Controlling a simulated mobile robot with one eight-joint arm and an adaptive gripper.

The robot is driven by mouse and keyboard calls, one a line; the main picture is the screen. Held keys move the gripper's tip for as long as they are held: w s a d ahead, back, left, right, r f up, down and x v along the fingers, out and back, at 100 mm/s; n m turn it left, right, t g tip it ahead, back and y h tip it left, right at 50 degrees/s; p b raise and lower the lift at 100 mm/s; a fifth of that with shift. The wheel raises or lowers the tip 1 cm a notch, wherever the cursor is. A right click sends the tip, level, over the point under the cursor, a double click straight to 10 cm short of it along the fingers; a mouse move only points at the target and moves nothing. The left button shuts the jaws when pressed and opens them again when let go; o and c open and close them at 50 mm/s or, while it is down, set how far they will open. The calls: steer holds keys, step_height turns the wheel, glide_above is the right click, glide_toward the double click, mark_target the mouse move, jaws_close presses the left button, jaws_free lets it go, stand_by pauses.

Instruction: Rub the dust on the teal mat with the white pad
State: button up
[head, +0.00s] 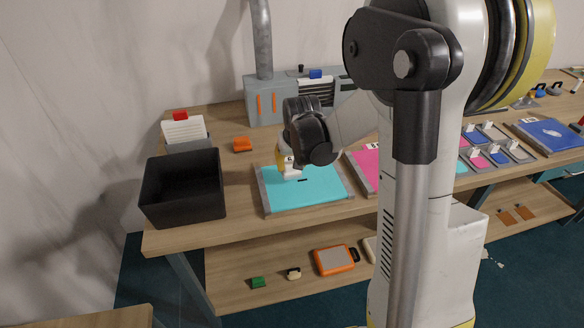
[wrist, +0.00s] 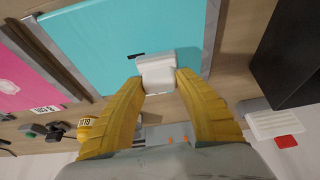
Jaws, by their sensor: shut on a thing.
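The teal mat (head: 312,194) lies in a grey frame on the bench, left of my arm in the head view. In the wrist view the mat (wrist: 95,45) fills the upper middle. The white pad (wrist: 157,72) is held between the yellow fingers of my gripper (wrist: 159,86). In the head view the pad (head: 290,172) is over the far part of the mat, and my gripper (head: 283,163) is partly hidden by the wrist. A short dark mark (wrist: 136,56) shows on the mat beside the pad. I cannot tell whether the pad touches the mat.
A black bin (head: 182,190) stands left of the mat. A pink mat (head: 366,170) lies to its right, partly hidden by my arm. An orange block (head: 242,145) and a grey machine (head: 268,101) are behind. The lower shelf holds an orange-framed case (head: 336,260).

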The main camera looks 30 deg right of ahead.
steer(key=shift+w+a+r+p, duration=0.15)
steer(key=shift+r+p, duration=0.4)
steer(key=shift+r, duration=0.35)
steer(key=shift+r+p, duration=1.05)
steer(key=shift+r, duration=0.5)
